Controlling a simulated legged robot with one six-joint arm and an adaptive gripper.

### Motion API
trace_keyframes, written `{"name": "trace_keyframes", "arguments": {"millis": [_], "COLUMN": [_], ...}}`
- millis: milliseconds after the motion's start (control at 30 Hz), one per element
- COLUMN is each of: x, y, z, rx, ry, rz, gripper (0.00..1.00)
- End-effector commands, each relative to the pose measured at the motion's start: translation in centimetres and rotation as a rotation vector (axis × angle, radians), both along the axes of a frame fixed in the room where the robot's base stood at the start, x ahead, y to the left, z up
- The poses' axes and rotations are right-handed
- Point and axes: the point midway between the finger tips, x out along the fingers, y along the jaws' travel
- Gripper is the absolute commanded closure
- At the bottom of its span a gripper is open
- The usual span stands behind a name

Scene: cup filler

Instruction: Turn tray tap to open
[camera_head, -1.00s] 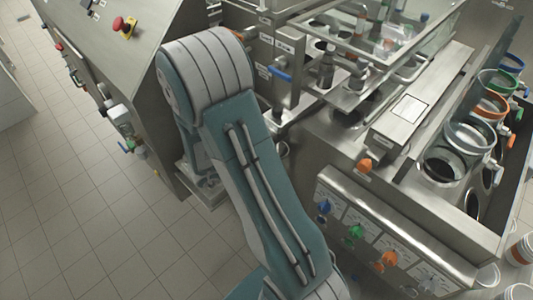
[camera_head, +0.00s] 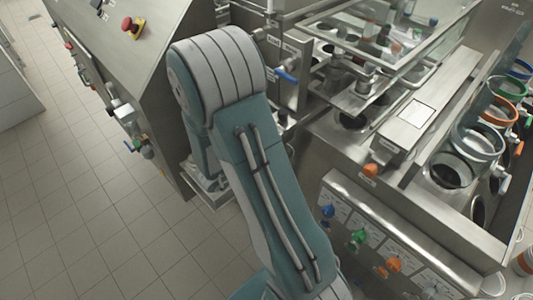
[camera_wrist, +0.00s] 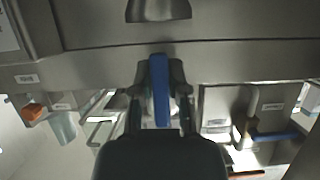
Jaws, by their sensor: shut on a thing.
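The tap's body behind the handle is hidden by the fingers. In the head view my arm covers the gripper and the held handle.
Another blue handle (camera_wrist: 277,137) shows at the right of the wrist view, and an orange one (camera_wrist: 33,112) at the left. In the head view, a steel control cabinet (camera_head: 95,75) with a red button stands left. Tiled floor (camera_head: 80,220) is open at lower left.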

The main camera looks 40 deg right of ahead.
Motion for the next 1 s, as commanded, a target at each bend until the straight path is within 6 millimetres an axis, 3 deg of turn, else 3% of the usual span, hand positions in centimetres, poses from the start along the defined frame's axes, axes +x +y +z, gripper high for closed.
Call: {"name": "trace_keyframes", "arguments": {"millis": [267, 300, 367, 767, 1000], "x": [0.1, 0.1, 0.1, 0.1, 0.0], "y": [0.1, 0.1, 0.1, 0.2, 3.4], "z": [-0.2, -0.2, -0.2, 0.0, 1.3], "rx": [0.007, 0.007, 0.006, 0.002, 0.001], "ry": [0.001, 0.000, 0.000, -0.001, -0.003], "rz": [0.004, 0.003, 0.003, 0.002, 0.008], "gripper": [1.00, 0.67, 0.44, 0.44, 0.44]}}
